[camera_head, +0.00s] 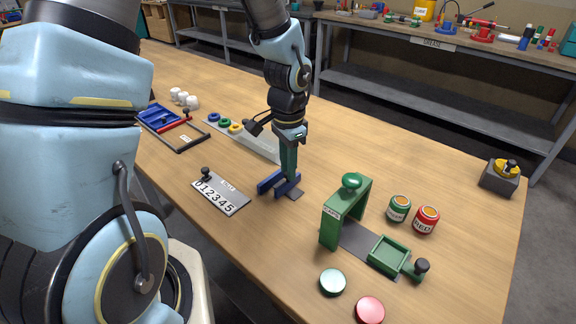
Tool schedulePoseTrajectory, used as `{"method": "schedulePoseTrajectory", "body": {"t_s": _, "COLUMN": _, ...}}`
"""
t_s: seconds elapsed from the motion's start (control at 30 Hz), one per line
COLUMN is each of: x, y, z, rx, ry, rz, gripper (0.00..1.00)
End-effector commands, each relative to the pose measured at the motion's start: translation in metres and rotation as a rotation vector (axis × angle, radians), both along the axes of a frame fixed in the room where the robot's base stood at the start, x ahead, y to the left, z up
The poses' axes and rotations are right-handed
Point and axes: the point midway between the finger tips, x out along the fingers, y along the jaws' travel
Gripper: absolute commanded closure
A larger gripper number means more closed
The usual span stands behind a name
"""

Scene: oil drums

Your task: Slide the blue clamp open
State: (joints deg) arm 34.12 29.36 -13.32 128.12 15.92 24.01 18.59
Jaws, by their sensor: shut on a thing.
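The blue clamp (268,186) stands on the wooden table near the middle of the view, with a dark grey base plate (295,194) under its right side. My gripper (289,170) reaches straight down onto the clamp from above and is shut on it. The fingertips are small here and partly merge with the clamp, so the exact grip and the gap between its jaws are hard to tell.
A number plate (220,192) lies left of the clamp. A green press (345,210) stands to the right, with green (398,209) and red (426,220) cans beyond it.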

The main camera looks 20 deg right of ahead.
Motion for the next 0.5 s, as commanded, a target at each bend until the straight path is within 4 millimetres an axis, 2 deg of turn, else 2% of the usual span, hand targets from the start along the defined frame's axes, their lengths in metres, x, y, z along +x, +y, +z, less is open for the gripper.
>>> {"method": "schedulePoseTrajectory", "body": {"t_s": 0.17, "x": -0.002, "y": -0.001, "z": 0.0, "rx": 0.0, "ry": 0.0, "rz": -0.001, "gripper": 1.0}}
{"method": "schedulePoseTrajectory", "body": {"t_s": 0.4, "x": -0.027, "y": -0.015, "z": -0.001, "rx": 0.0, "ry": -0.002, "rz": -0.004, "gripper": 1.0}}
{"method": "schedulePoseTrajectory", "body": {"t_s": 0.5, "x": -0.03, "y": -0.017, "z": 0.0, "rx": 0.0, "ry": -0.001, "rz": -0.001, "gripper": 1.0}}
